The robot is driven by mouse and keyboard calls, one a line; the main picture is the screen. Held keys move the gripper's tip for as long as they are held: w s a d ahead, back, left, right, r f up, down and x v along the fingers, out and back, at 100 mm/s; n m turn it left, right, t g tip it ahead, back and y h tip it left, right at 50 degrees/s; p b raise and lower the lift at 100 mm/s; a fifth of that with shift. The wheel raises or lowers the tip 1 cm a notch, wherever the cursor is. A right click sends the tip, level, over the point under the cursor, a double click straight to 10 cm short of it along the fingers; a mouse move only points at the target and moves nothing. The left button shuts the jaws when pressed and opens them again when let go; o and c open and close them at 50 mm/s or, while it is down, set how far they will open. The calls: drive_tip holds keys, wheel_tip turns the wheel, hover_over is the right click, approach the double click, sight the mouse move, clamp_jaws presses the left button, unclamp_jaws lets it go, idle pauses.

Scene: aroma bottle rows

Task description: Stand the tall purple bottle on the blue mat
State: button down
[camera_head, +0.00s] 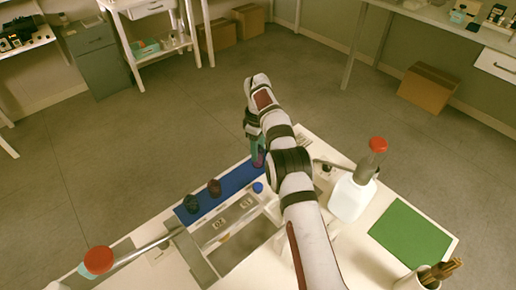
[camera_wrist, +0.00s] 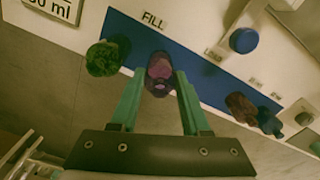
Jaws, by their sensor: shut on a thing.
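The purple bottle (camera_wrist: 158,72) is between the fingers of my gripper (camera_wrist: 160,76), which is shut on it. In the head view the purple bottle (camera_head: 258,159) shows below my gripper (camera_head: 256,146), at the far right part of the blue mat (camera_head: 236,178). In the wrist view the bottle overlaps the blue mat (camera_wrist: 205,72), near the FILL label. I cannot tell whether its base touches the mat. My arm hides part of this end in the head view.
A green bottle (camera_wrist: 103,58) stands close beside my gripper in the wrist view. Dark bottles (camera_head: 214,187) stand farther left along the mat. A blue cap (camera_head: 257,187) is near the mat's front edge. A white jug (camera_head: 352,196) and a green mat (camera_head: 411,233) are at right.

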drive_tip(key=shift+f, duration=0.1)
drive_tip(key=shift+c, duration=1.8)
unclamp_jaws()
